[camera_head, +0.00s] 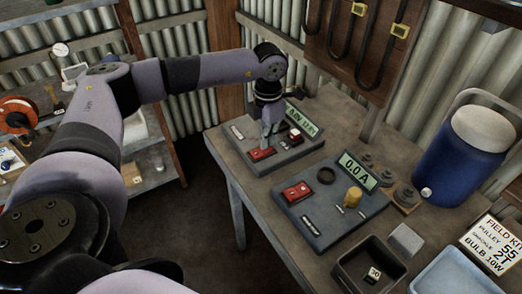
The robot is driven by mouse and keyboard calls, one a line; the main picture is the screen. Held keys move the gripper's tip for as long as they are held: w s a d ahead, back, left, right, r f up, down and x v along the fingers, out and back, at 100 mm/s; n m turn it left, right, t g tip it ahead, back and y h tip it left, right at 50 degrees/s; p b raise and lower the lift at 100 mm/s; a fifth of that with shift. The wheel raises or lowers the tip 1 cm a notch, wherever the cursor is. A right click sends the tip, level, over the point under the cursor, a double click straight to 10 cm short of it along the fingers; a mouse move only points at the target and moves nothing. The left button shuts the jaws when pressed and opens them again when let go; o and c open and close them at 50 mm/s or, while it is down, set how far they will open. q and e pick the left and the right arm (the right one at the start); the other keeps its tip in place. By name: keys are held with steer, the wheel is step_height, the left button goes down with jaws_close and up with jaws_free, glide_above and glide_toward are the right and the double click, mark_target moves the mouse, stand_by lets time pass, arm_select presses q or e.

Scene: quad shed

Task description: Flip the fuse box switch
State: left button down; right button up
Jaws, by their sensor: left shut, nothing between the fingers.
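My left gripper (268,138) is shut and empty. It points down over the rear grey panel (290,157) on the table. Its fingertips are right at a red rocker switch (261,154) on that panel; I cannot tell whether they touch it. A second red and white switch (295,135) and a tilted green display (301,118) sit on the same panel. A front blue-grey panel (328,219) carries another red switch (297,192), a black ring, a yellow knob (353,196) and a display reading 0.0 A (359,171). No label marks either panel as the fuse box. My right gripper is not in view.
The wooden table (262,201) also holds a blue and white jug (470,150), a black bin (370,265), a light blue tray (447,274) and a sign (494,243). Shelves (150,160) stand at the left. A wooden board with hooks (365,40) hangs behind.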

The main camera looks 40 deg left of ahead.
arm_select(q)
steer(key=shift+f+b, duration=0.3)
steer(key=shift+f, duration=0.2)
steer(key=shift+r, duration=0.2)
steer(key=shift+r+p, duration=2.25)
steer(key=shift+r, duration=1.15)
